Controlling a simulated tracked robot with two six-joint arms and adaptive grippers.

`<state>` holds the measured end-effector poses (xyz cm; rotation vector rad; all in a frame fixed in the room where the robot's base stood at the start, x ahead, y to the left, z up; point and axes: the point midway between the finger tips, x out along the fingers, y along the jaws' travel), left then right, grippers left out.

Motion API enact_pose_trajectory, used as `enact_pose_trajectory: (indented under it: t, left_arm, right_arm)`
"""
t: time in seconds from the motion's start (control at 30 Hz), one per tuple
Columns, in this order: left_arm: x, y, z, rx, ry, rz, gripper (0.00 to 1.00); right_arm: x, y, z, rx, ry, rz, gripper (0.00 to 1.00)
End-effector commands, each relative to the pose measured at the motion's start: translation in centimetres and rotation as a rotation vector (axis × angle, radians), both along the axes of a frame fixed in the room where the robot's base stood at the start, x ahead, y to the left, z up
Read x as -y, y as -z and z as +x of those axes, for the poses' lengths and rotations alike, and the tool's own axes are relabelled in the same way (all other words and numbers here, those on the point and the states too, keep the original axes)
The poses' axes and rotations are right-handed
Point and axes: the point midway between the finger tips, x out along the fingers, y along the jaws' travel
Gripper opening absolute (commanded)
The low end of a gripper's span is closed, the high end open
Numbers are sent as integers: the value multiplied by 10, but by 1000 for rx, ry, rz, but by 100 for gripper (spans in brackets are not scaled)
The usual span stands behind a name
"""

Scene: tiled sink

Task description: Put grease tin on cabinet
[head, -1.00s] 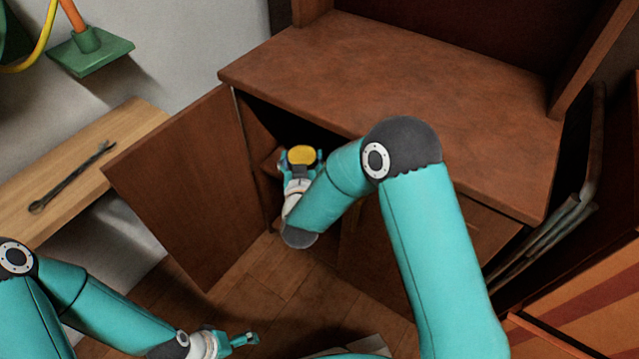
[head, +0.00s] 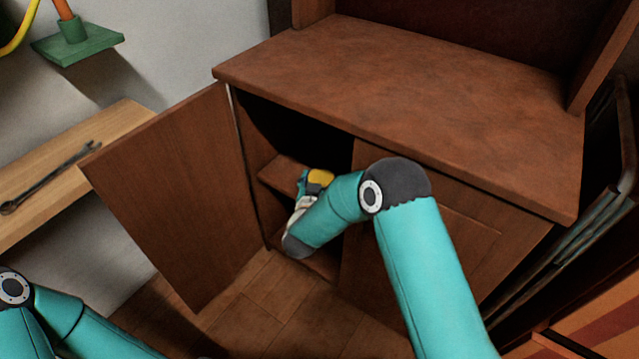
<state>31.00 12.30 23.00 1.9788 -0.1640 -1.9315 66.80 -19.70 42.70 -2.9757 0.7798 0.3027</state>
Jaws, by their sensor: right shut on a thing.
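The grease tin (head: 320,177) shows as a small yellow top between the fingers of my right gripper (head: 316,184). The gripper is shut on it, at the open left side of the brown cabinet (head: 400,85), in front of an inner shelf (head: 280,172). My right forearm hides part of the gripper and the lower opening. I cannot tell whether the tin touches the shelf. The cabinet's top is bare. My left arm is at the lower left, and its gripper is out of view.
The cabinet's left door (head: 175,195) stands open toward the left, its right door is shut. A wooden bench (head: 75,160) with a wrench (head: 48,178) is at the left. Dark folded frames (head: 575,235) lean at the cabinet's right side. The floor in front is clear.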

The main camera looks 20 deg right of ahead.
Motion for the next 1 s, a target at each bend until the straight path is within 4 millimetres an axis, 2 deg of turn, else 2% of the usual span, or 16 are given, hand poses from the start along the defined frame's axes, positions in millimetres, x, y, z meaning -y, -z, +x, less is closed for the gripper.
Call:
enact_pose_trajectory:
  t: [0.33,0.37,0.47,0.87,1.0]
  left_arm:
    - [0,3,0,0,0,0,100]
    - [0,1,0,0,0,0,100]
    - [0,1,0,0,0,0,100]
    - [0,-1,0,0,0,0,100]
    - [0,-7,0,0,0,0,100]
  right_arm:
    - [0,2,1,4,0,0,17]
    - [0,2,0,2,-1,0,81]
    - [0,1,0,1,-1,1,98]
    - [-1,-1,1,2,-1,0,100]
    - [-7,-5,-8,-1,-4,0,100]
